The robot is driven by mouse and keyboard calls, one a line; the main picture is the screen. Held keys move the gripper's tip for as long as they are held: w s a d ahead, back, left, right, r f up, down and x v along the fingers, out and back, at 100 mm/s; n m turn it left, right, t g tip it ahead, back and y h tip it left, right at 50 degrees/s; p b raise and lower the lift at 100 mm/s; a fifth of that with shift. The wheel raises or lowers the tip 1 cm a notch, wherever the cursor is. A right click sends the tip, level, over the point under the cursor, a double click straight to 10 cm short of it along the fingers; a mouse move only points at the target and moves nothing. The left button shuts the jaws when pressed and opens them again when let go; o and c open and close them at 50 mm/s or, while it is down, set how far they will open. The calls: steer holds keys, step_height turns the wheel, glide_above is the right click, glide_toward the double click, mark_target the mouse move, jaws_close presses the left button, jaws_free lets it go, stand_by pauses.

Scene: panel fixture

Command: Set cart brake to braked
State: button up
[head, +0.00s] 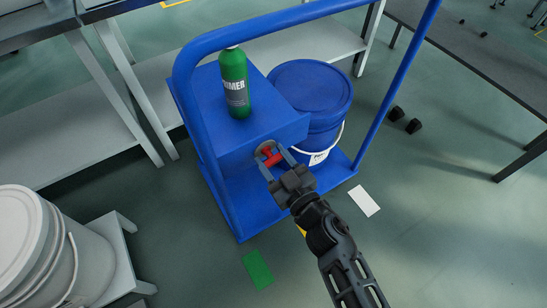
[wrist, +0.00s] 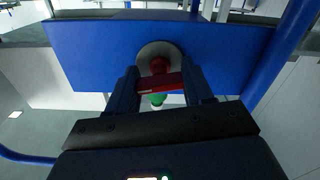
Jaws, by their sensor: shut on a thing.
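The cart brake is a red handle (head: 272,159) on a round grey plate on the front face of the blue cart's box (head: 232,142). In the wrist view the red handle (wrist: 163,83) is a bar lying crosswise in the picture, in front of the grey disc (wrist: 157,51). My gripper (head: 274,161) is at the handle, with one finger on each side of it. In the wrist view my gripper (wrist: 163,81) is shut on the bar's two ends. I see no readable brake mark, so I cannot tell its setting.
A green bottle (head: 234,85) stands on the box, and a blue bucket (head: 312,90) stands beside it on the cart. The cart's blue rail (head: 240,38) arches over them. A white bucket (head: 25,235) is at lower left. The floor at right is mostly clear.

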steer(key=n, duration=0.4)
steer(key=shift+n, duration=0.3)
steer(key=n, duration=0.3)
steer(key=shift+n, duration=0.4)
steer(key=n, duration=0.3)
steer(key=shift+f, duration=0.1)
steer(key=shift+n+b, duration=0.6)
steer(key=shift+n, duration=1.4)
steer(key=o, duration=1)
steer(key=shift+o, duration=0.2)
steer(key=shift+s, duration=0.1)
steer(key=p+v, duration=0.1)
steer(key=v, duration=0.6)
steer(key=shift+s+d, duration=0.25)
steer(key=shift+s, duration=0.05)
